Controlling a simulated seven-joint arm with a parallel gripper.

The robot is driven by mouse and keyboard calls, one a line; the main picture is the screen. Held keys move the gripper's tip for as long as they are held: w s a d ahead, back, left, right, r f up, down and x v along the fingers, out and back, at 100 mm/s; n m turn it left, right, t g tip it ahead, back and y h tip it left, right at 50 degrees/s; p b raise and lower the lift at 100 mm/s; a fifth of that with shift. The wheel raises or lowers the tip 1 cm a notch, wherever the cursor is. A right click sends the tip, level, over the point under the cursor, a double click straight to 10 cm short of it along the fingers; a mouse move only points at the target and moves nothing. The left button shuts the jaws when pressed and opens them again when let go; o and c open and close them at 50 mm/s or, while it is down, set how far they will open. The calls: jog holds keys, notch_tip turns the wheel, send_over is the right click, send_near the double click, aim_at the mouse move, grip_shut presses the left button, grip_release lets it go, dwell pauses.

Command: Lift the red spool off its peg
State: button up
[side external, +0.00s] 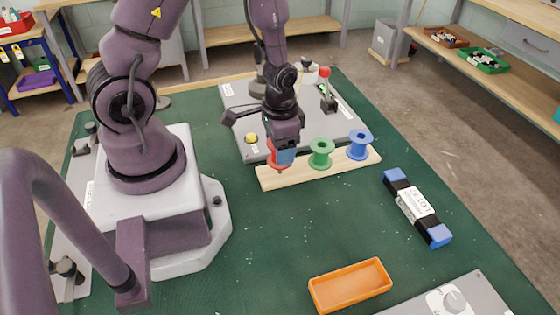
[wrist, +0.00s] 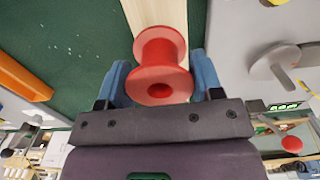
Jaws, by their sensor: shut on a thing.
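The red spool (side external: 273,161) is at the left end of the pale wooden peg board (side external: 318,172), partly hidden by my gripper. My gripper (side external: 281,158) points down from above, with its blue fingers around the spool. In the wrist view the red spool (wrist: 161,67) sits between the two blue fingers of my gripper (wrist: 163,82), one on each side. My gripper is shut on it. The red spool's peg is hidden, and I cannot tell whether the spool still touches the board.
A green spool (side external: 321,154) and a blue spool (side external: 359,145) stand on the board to the right. A grey plate with a red-knobbed lever (side external: 325,75) lies behind.

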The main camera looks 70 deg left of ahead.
jog(key=shift+r, duration=2)
